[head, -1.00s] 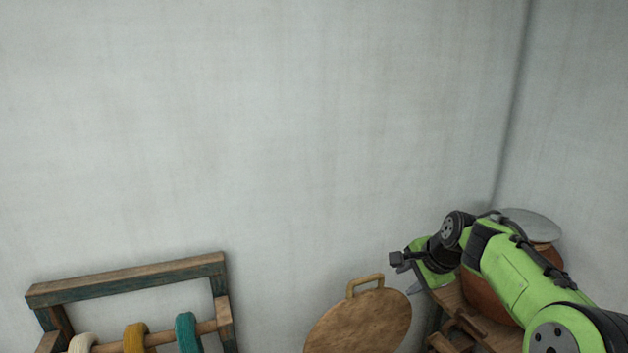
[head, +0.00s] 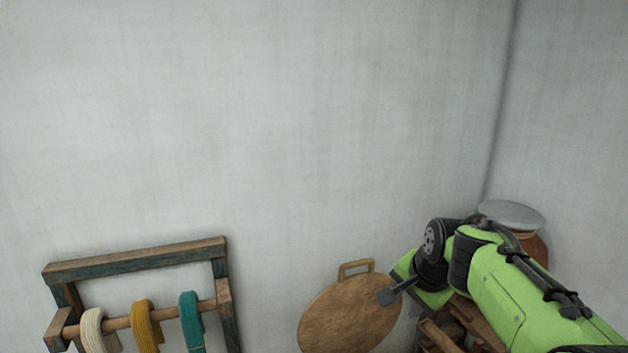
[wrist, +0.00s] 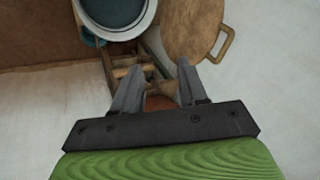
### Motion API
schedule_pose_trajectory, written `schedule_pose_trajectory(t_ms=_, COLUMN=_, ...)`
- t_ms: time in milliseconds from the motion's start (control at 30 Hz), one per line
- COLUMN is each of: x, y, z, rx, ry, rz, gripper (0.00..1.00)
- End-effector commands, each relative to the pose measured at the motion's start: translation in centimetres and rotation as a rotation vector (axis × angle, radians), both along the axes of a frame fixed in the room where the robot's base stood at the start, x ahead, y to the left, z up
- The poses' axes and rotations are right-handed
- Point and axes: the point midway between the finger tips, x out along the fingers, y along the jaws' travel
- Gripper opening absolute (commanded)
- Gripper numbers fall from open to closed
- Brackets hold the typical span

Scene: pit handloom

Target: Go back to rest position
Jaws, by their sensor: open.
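My gripper (wrist: 158,85) shows in the wrist view with its two grey fingers apart and nothing between them. Beyond the fingers lie a wooden stand and the floor. In the head view my green arm reaches in from the lower right. Its dark wrist end is in front of the wooden stand (head: 462,325), beside the round wooden lid (head: 350,312).
The round lid with a handle leans near the wall; it also shows in the wrist view (wrist: 190,30). A clay pot (head: 535,245) with a grey cover (head: 512,214) stands in the corner behind my arm. A yarn rack (head: 140,262) with cream, mustard and teal hanks is at lower left. A blue-filled white-rimmed vessel (wrist: 147,22) is at the top of the wrist view.

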Motion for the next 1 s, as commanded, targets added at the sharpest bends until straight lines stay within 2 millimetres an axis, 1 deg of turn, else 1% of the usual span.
schedule_pose_trajectory(t_ms=33, x=-1.4, y=0.6, z=0.0, rx=-0.041, ry=-0.001, rz=0.038, gripper=0.42)
schedule_pose_trajectory(t_ms=167, x=-5.7, y=1.7, z=0.1, rx=-0.157, ry=0.002, rz=0.157, gripper=0.42)
schedule_pose_trajectory(t_ms=267, x=-10.3, y=2.3, z=-0.3, rx=-0.257, ry=0.004, rz=0.27, gripper=0.42)
schedule_pose_trajectory(t_ms=300, x=-12.6, y=2.5, z=-0.6, rx=-0.299, ry=0.003, rz=0.324, gripper=0.42)
schedule_pose_trajectory(t_ms=333, x=-14.5, y=2.6, z=-1.0, rx=-0.331, ry=0.001, rz=0.37, gripper=0.42)
schedule_pose_trajectory(t_ms=367, x=-16.4, y=2.7, z=-1.4, rx=-0.36, ry=-0.003, rz=0.416, gripper=0.42)
schedule_pose_trajectory(t_ms=400, x=-19.0, y=2.6, z=-2.3, rx=-0.393, ry=-0.008, rz=0.477, gripper=0.42)
schedule_pose_trajectory(t_ms=500, x=-24.1, y=2.5, z=-4.7, rx=-0.445, ry=-0.024, rz=0.616, gripper=0.42)
schedule_pose_trajectory(t_ms=600, x=-27.2, y=2.4, z=-6.6, rx=-0.467, ry=-0.04, rz=0.714, gripper=0.42)
schedule_pose_trajectory(t_ms=667, x=-28.1, y=2.4, z=-7.3, rx=-0.472, ry=-0.046, rz=0.746, gripper=0.42)
schedule_pose_trajectory(t_ms=733, x=-28.5, y=2.4, z=-7.5, rx=-0.475, ry=-0.048, rz=0.763, gripper=0.42)
schedule_pose_trajectory(t_ms=1000, x=-28.5, y=2.4, z=-7.3, rx=-0.475, ry=-0.046, rz=0.762, gripper=0.42)
